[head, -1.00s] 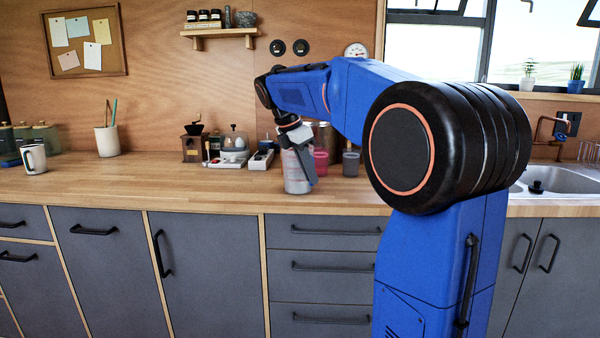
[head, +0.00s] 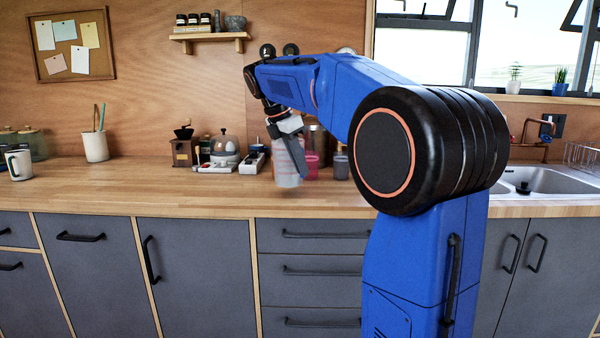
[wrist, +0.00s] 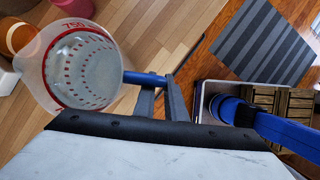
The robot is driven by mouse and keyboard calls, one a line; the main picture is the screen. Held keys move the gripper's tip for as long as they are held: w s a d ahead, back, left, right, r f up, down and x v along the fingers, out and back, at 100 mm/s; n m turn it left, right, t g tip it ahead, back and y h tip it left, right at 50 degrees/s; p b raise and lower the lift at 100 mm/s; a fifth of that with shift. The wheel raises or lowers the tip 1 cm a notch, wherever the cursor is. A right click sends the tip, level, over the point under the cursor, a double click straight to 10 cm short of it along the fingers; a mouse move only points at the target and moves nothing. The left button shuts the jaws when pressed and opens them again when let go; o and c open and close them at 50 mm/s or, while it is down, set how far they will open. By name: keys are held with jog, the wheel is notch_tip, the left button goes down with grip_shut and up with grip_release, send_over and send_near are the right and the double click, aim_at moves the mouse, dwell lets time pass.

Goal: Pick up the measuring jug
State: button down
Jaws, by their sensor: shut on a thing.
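The measuring jug is clear with red markings; in the wrist view I look down into the jug (wrist: 85,68), with its blue handle (wrist: 145,79) toward my fingers. My gripper (wrist: 160,92) is shut on the handle. In the head view the jug (head: 286,172) hangs below my gripper (head: 292,150), partly hidden by it. It appears slightly above the wooden counter (head: 180,198), near upright.
A pink cup (head: 312,162) and a grey cup (head: 341,167) stand close behind the jug. An egg cooker (head: 224,150) and a coffee grinder (head: 184,150) are to the left. The sink (head: 545,178) is to the right. The counter's front left is clear.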

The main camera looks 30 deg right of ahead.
notch_tip(320, 180, up, 6)
dwell(0.7)
jog(key=shift+r, duration=0.15)
